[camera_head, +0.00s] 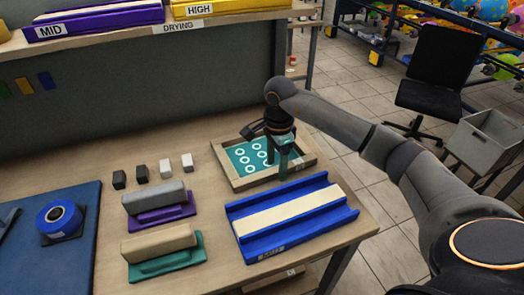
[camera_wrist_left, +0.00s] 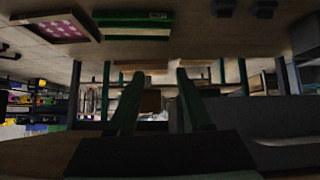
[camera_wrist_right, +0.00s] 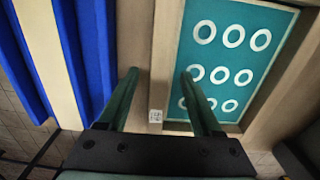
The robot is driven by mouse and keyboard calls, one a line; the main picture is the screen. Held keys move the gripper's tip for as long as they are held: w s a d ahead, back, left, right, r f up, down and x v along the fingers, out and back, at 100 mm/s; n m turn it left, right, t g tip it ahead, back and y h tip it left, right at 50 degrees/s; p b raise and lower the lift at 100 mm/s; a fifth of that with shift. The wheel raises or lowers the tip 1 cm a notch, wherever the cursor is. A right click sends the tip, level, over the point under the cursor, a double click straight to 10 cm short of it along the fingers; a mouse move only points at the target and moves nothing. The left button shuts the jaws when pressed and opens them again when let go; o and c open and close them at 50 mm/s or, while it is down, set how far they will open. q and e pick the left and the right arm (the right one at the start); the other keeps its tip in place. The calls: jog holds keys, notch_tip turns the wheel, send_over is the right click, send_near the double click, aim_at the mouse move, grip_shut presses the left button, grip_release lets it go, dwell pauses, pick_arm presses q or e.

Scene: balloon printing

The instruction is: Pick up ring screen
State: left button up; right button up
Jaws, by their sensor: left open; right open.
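The ring screen (camera_head: 238,180) is a teal panel with white rings in a wooden frame, flat on the table near its right edge. My right gripper (camera_head: 278,156) points down over its near right part and hides some of it. In the right wrist view, the ring screen (camera_wrist_right: 215,75) is at the right. There my right gripper (camera_wrist_right: 160,74) is open, one finger on each side of a wooden frame rail, one over the teal panel; contact cannot be told. My left gripper (camera_wrist_left: 160,74) is open and empty in the left wrist view and out of the head view.
A blue tray (camera_head: 292,222) with a cream strip lies in front of the ring screen. A shelf (camera_head: 120,28) spans the back. A pink patterned screen (camera_wrist_left: 62,28) shows in the left wrist view.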

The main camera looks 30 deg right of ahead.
jog(key=shift+f, duration=0.55)
grip_shut()
jog(key=shift+r, duration=0.1)
